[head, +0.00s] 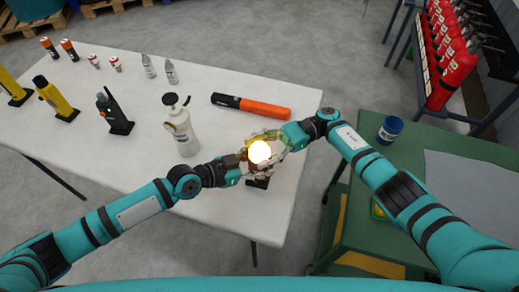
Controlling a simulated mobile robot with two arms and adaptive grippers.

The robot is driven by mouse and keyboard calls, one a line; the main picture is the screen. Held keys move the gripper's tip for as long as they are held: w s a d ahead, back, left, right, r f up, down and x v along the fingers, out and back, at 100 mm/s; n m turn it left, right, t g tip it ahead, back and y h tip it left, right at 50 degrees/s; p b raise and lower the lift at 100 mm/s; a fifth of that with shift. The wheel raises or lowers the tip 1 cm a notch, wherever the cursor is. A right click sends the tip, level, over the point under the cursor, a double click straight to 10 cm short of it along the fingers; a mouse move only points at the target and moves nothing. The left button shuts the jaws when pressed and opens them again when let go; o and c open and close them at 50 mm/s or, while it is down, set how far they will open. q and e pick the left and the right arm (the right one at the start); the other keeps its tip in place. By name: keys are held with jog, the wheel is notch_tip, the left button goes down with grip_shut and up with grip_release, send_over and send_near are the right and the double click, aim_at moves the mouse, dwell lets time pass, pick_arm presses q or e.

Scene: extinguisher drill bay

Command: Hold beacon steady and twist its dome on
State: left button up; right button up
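The beacon shows as a bright glowing globe (259,152) above a dark base (258,183), near the table's right front edge. I cannot tell the dome apart from the lit lamp in the glare. My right gripper (264,140) comes in from the right, with its fingers close around the upper and far side of the glow. My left gripper (243,170) comes in from the left, low beside the beacon. The glare and overlapping fingers hide both grips, so I cannot tell whether either gripper is shut on the beacon.
The white table (215,208) also holds a white pump bottle (181,128), an orange and black tube (250,106), a black handheld device (114,112) and yellow-and-black items (55,98). A green bench (405,150) with a blue tin (390,130) stands right. Red extinguishers (450,75) stand beyond.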

jog(key=shift+o, duration=1.3)
jog(key=shift+w, duration=0.1)
jog(key=v, duration=0.7)
jog(key=shift+d, duration=0.2)
pick_arm(q)
jog(key=o, duration=1.6)
